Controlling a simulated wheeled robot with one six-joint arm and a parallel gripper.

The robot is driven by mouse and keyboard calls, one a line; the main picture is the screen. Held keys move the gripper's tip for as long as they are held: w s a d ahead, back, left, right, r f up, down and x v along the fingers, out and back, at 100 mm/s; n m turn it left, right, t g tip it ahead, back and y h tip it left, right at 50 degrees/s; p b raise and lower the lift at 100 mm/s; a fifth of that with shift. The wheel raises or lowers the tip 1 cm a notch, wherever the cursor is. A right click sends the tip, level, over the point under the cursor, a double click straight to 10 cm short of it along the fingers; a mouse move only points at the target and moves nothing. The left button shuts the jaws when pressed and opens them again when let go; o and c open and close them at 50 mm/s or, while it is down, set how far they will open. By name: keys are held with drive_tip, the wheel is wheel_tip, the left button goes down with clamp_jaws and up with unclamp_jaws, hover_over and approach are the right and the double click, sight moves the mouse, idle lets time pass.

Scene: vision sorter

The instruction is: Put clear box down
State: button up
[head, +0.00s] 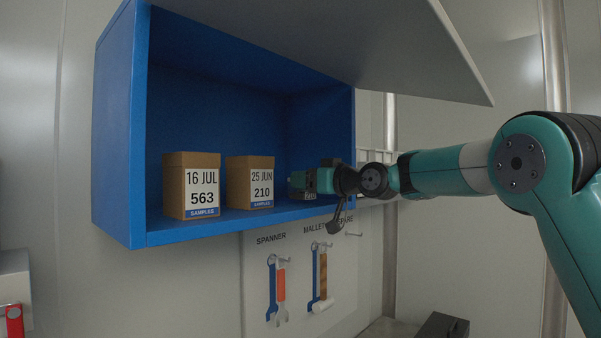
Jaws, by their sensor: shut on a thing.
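My gripper (318,180) reaches in from the right to the right end of the blue open cabinet (118,140). It is shut on a small dark, see-through-looking box (297,194), which I take for the clear box. A small pale label piece shows low on its right. My gripper and wrist hide much of it. It is low, near the cabinet floor (190,228), but I cannot tell whether it touches it.
Two brown sample boxes stand in the cabinet: "16 JUL 563" (180,185) at left, "25 JUN 210" (236,190) beside the held box. A raised grey lid (340,40) hangs above. Below, a tool board holds a spanner (279,300) and mallet (322,285).

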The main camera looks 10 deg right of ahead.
drive_tip(key=shift+w+a+r+p, duration=0.35)
drive_tip(key=shift+w+a+p, duration=0.3)
drive_tip(key=shift+w, duration=0.2)
drive_tip(key=shift+w+a+f+p, duration=0.1)
drive_tip(key=shift+w+f+p, duration=0.1)
drive_tip(key=shift+w+p, duration=0.15)
drive_tip(key=shift+s+f, duration=0.2)
drive_tip(key=shift+f, duration=0.4)
drive_tip(key=o, duration=1)
drive_tip(key=shift+r, duration=0.1)
